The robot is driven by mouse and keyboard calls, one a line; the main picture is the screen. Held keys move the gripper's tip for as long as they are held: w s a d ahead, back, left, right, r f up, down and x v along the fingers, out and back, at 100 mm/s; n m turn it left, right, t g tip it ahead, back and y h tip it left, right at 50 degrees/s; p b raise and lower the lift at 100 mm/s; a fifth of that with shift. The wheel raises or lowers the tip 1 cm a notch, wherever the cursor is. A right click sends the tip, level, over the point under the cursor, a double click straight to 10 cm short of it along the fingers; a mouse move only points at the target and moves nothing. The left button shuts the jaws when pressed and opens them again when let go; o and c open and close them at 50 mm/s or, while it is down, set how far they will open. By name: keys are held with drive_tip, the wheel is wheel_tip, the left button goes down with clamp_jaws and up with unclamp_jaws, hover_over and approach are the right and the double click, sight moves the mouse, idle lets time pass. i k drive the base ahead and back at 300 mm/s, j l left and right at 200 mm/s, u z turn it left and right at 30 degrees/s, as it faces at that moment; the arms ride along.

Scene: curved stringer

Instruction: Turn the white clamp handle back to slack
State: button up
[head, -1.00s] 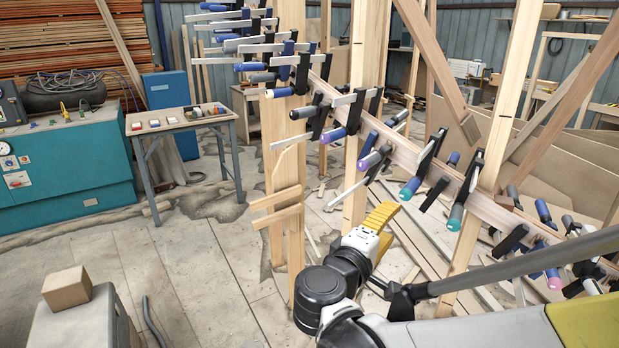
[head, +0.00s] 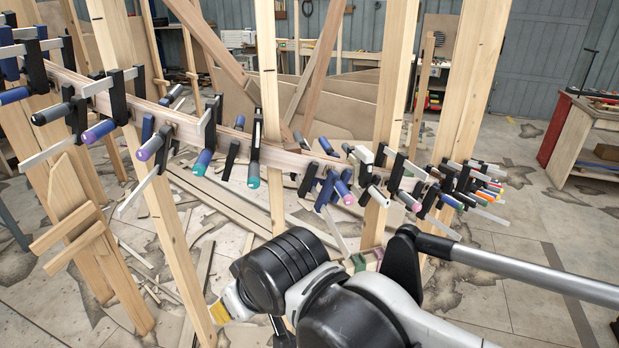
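Many bar clamps sit along the curved wooden stringer (head: 290,160), with handles in blue, grey and other colours, some with coloured ends. At the far right end, a tight cluster of small handles (head: 485,185) includes orange, green, yellow and pale ones. I cannot tell for sure which handle is the white one. A whitish block (head: 365,156) shows at a clamp right of centre. My gripper (head: 222,308) shows only as a bit of yellow and white at lower left of centre, mostly behind my arm. It is low and apart from the clamps; its fingertips cannot be made out.
Upright timber posts (head: 392,110) and a slanted brace (head: 215,45) stand around the stringer. Loose wood strips (head: 205,225) lie on the floor beneath it. A workbench with a red end (head: 553,130) stands at far right. Floor between it and the clamp cluster is open.

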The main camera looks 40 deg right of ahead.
sight(374, 192)
drive_tip(key=z, duration=1.75)
